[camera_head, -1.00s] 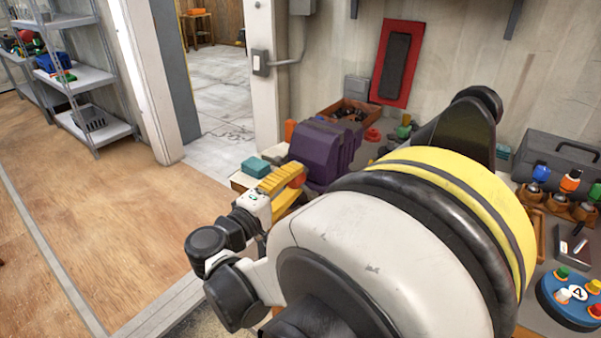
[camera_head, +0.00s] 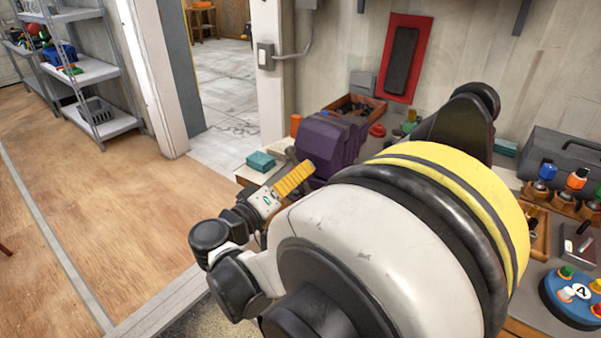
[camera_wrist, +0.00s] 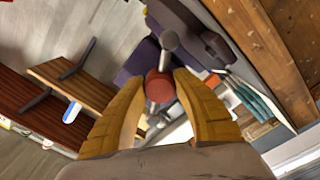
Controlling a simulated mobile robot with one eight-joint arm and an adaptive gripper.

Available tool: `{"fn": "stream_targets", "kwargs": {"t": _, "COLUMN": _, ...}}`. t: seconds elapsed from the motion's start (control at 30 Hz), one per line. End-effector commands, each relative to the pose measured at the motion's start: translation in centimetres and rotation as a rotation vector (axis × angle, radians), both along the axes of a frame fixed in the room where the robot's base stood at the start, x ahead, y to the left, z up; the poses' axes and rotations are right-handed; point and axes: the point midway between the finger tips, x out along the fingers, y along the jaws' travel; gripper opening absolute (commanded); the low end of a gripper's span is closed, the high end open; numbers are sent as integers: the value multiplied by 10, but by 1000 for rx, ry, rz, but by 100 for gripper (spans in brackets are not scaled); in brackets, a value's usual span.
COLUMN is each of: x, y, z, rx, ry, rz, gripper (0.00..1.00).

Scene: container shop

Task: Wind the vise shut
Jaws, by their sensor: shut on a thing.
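The purple vise (camera_head: 325,145) stands on the workbench, its near side partly hidden by my arm. In the wrist view its purple body (camera_wrist: 138,62) lies beyond my gripper. A grey handle bar with a round grey end (camera_wrist: 169,41) runs across the vise's face. The red ball knob (camera_wrist: 158,87) at the bar's near end sits between the tips of my yellow fingers. My gripper (camera_wrist: 160,80) is shut on this knob. In the head view my gripper (camera_head: 308,169) is in front of the vise, and the red knob is hidden there.
A teal block (camera_head: 261,161) lies on the bench left of the vise. A wooden bin (camera_head: 352,108) and a red item (camera_head: 377,130) are behind it. A blue round button box (camera_head: 573,297) is at the right. Open floor (camera_head: 100,220) lies to the left.

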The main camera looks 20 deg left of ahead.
Motion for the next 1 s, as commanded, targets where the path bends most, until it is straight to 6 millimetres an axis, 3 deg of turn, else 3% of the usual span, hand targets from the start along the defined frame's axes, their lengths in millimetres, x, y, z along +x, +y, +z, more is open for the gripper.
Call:
{"fn": "stream_targets", "kwargs": {"t": 0.47, "x": 0, "y": 1, "z": 0, "rx": 8, "ry": -3, "rz": 2, "gripper": 3}}
{"fn": "stream_targets", "kwargs": {"t": 0.5, "x": 0, "y": 1, "z": 0, "rx": 8, "ry": -3, "rz": 2, "gripper": 46}}
{"fn": "stream_targets", "kwargs": {"t": 0.57, "x": 0, "y": 1, "z": 0, "rx": 8, "ry": -3, "rz": 2, "gripper": 59}}
{"fn": "stream_targets", "kwargs": {"t": 0.87, "x": -1, "y": 1, "z": 0, "rx": 7, "ry": -4, "rz": 1, "gripper": 59}}
{"fn": "stream_targets", "kwargs": {"t": 1.0, "x": -14, "y": 7, "z": 0, "rx": 7, "ry": -3, "rz": 4, "gripper": 59}}
